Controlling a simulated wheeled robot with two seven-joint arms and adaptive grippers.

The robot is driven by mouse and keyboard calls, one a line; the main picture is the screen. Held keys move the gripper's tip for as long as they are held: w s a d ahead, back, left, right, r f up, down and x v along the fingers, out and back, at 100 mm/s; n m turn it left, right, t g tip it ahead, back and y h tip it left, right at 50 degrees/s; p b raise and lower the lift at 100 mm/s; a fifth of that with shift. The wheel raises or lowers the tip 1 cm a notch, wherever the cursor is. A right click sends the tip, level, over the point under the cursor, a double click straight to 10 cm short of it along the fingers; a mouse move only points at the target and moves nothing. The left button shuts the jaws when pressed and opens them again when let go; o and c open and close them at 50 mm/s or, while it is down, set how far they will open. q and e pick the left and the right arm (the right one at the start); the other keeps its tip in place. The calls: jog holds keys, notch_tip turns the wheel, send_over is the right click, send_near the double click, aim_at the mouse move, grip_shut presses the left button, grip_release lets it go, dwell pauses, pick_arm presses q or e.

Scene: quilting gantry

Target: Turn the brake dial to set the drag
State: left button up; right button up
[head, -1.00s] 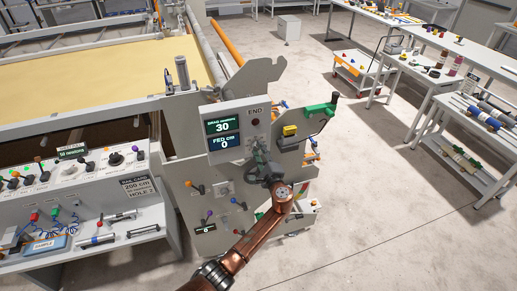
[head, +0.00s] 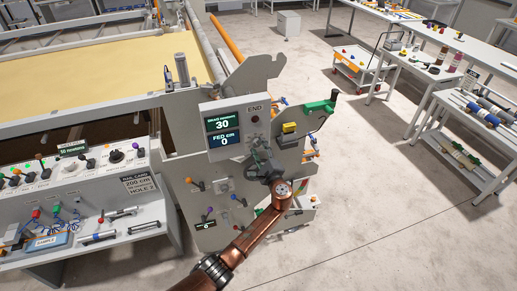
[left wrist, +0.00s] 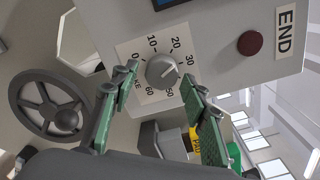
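The brake dial (left wrist: 163,71) is a grey round knob on a white scale plate, on the end panel of the gantry. Its white pointer mark lies toward the 30. My left gripper (left wrist: 159,77) is open, with one green finger on each side of the dial. A gap shows at the left finger; the right finger is very close, and I cannot tell whether it touches. In the head view my left gripper (head: 261,162) is in front of the panel and hides the dial. The display (head: 222,132) above reads drag 30 and feed 0. My right gripper is out of view.
A dark red button (left wrist: 250,43) sits beside the END label. A spoked handwheel (left wrist: 48,105) is left of the dial in the wrist view. A yellow part (head: 289,128) and a green handle (head: 319,107) stick out right of the panel.

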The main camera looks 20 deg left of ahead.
pick_arm(q)
jog(key=shift+o, duration=0.4)
jog(key=v, duration=1.2)
